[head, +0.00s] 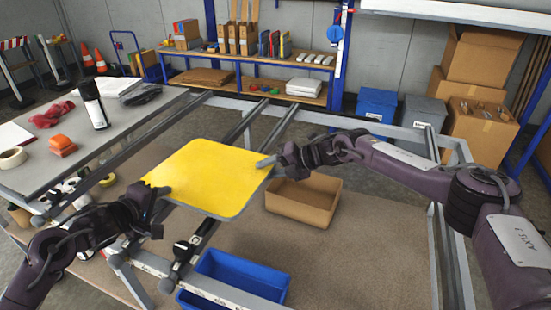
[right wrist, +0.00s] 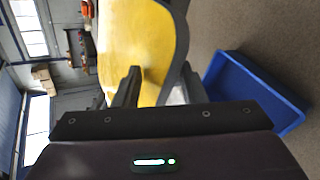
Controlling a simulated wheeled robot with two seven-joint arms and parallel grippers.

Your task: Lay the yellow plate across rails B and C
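The yellow plate (head: 208,178) is a flat sheet with rounded corners, roughly level above the metal frame. My left gripper (head: 163,191) is at its left edge, one finger over its top; it looks shut on that edge. My right gripper (head: 265,163) is at its right edge and looks shut on it. In the right wrist view the plate (right wrist: 140,45) passes behind one dark finger. Two rails (head: 242,126) (head: 277,128) run back from beneath the plate. Their letters are not readable, and I cannot tell whether the plate touches them.
A blue bin (head: 235,277) and an open cardboard box (head: 302,200) stand below the frame. A grey table (head: 125,130) on the left holds a bottle (head: 92,104), tape and other items. Shelves (head: 250,62) and cartons (head: 482,55) stand behind.

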